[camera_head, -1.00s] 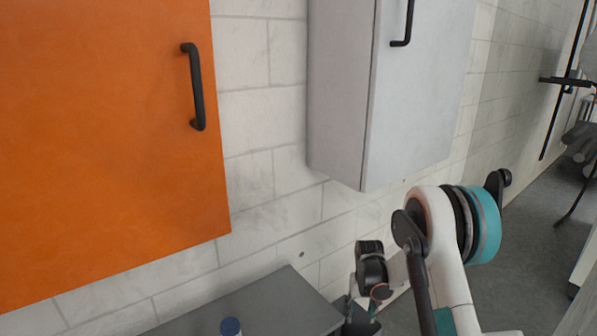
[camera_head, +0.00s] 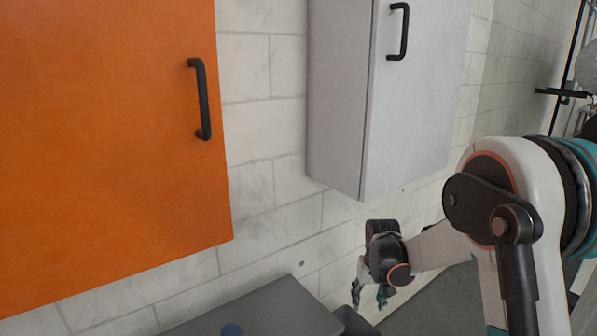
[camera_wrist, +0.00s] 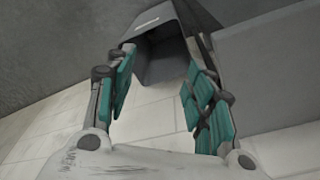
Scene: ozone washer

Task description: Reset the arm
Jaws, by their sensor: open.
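My arm is on the right of the head view, its elbow large and near. My gripper (camera_head: 370,293) hangs at the end of it, just right of the grey counter's corner. In the wrist view my gripper (camera_wrist: 160,68) is open, its two teal-padded fingers apart with nothing between them. A dark grey open bin (camera_wrist: 165,66) shows beyond the fingertips, seemingly empty. A small part of the bin (camera_head: 354,322) also shows in the head view, below the gripper.
An orange cabinet (camera_head: 100,130) and a light grey cabinet (camera_head: 415,120), both with black handles, hang on the white tiled wall (camera_head: 265,190). Dark floor is at right.

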